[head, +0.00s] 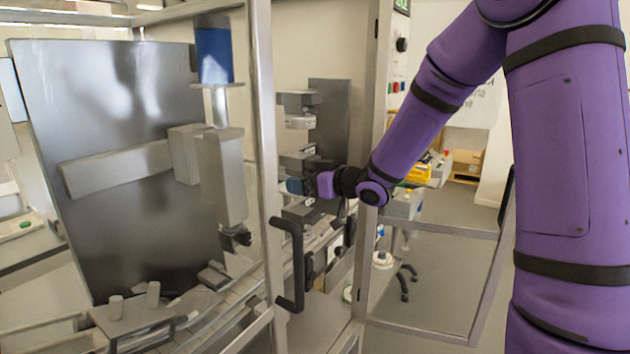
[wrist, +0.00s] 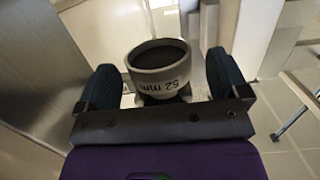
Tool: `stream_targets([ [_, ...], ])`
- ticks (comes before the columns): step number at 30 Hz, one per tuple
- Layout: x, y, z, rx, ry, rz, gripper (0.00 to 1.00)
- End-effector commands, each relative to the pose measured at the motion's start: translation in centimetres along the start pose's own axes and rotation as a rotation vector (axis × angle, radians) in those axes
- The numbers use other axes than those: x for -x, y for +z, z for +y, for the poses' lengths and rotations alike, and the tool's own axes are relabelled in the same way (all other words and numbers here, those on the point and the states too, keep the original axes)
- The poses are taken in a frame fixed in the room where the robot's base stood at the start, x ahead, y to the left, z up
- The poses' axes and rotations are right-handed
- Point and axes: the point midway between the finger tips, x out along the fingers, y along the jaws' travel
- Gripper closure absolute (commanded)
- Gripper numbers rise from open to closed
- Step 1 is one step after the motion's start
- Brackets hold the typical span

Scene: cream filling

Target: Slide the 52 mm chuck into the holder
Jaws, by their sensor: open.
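The 52 mm chuck (wrist: 158,70) is a pale grey ring with a dark round opening and a black "52 mm" label. In the wrist view it sits between the two dark blue fingers of my gripper (wrist: 163,80). The fingers are spread, with a visible gap on each side of the chuck. In the head view my gripper (head: 297,187) is inside the machine frame, at a column of grey brackets with pale labelled parts (head: 300,121). I cannot tell which bracket is the holder, or whether the chuck is seated; its underside is hidden.
A metal frame post (head: 265,150) and a black door handle (head: 291,262) stand left of and below my gripper. An open door frame (head: 440,336) is at the right. A grey filling unit (head: 222,175) hangs at the left above a conveyor (head: 225,322).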

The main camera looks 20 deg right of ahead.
Motion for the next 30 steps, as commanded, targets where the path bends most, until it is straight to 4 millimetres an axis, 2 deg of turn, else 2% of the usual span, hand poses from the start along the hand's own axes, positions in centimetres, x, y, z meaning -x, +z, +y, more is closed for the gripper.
stream_targets([
  [7,-0.08,-0.02,0.01,0.000,0.000,0.000,0.07],
  [8,-0.08,-0.02,0.01,0.000,0.000,0.000,0.09],
  [15,-0.06,-0.02,0.01,0.000,0.001,0.000,0.64],
  [16,-0.06,-0.02,0.01,0.000,0.001,0.000,0.65],
  [17,-0.06,-0.02,0.02,0.000,0.001,0.000,0.44],
  [19,-0.06,-0.02,0.02,0.000,0.001,0.000,0.60],
  [30,-0.03,-0.24,0.02,0.001,0.001,0.000,0.60],
])
